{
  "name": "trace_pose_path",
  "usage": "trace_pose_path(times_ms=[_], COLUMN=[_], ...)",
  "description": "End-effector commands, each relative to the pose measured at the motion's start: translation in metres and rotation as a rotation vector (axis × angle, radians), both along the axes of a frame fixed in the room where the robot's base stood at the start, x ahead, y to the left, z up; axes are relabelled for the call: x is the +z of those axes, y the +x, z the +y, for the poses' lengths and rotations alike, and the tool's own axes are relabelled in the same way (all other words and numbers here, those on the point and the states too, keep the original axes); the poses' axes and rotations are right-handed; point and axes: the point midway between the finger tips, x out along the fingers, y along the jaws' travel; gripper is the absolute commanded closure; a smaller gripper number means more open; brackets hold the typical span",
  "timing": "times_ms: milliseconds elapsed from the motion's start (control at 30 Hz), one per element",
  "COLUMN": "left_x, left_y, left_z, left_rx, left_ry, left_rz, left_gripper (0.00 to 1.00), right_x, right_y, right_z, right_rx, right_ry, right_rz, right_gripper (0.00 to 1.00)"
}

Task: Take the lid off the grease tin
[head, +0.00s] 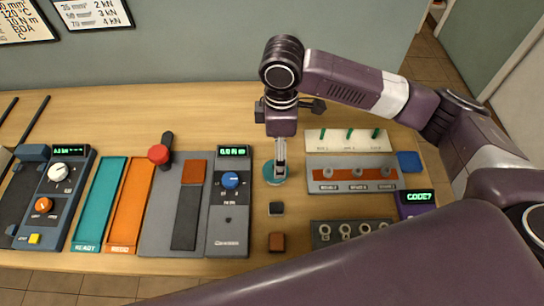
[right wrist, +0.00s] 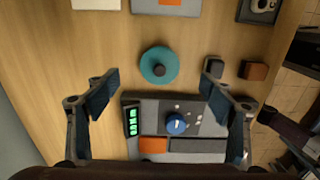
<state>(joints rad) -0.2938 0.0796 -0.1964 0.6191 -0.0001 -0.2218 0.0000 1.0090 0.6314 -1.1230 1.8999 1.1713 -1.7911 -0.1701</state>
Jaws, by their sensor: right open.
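The grease tin shows as a round teal lid (right wrist: 152,78) with a dark knob in its middle, in the right wrist view. In the head view the teal rim (head: 269,178) shows on the table, partly covered by my gripper. The lid hides the tin's body. My right gripper (head: 281,167) points down over the tin. In the right wrist view its two fingers (right wrist: 161,84) are wide apart, one on each side of the lid and clear of it. It holds nothing. My left gripper is in neither view.
A grey tester with a blue dial (head: 230,180) stands close left of the tin. A small dark block (head: 276,208) and a brown block (head: 276,242) lie in front of it. Bare wood lies behind the tin.

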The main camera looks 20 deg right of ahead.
Motion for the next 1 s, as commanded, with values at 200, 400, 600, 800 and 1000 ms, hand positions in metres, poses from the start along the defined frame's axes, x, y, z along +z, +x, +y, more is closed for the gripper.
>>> trace_pose_path(times_ms=[200, 400, 600, 800, 1000], left_x=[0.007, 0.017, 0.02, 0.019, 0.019], left_y=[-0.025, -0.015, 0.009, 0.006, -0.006], left_z=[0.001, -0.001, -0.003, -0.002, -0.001], left_rx=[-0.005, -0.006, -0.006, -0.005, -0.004], left_ry=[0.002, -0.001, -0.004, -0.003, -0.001], left_rz=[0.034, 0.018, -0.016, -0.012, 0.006], left_gripper=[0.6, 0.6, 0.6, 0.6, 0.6], right_x=[-0.024, -0.055, -0.068, -0.068, -0.068], right_y=[0.0, 0.002, 0.003, 0.003, 0.003], right_z=[0.0, 0.002, 0.002, 0.002, 0.002], right_rx=[-0.002, -0.002, 0.0, 0.0, 0.0], right_ry=[-0.001, -0.001, 0.0, 0.0, 0.0], right_rz=[0.002, 0.002, -0.002, -0.002, -0.002], right_gripper=[0.25, 0.25, 0.25, 0.28, 0.5])
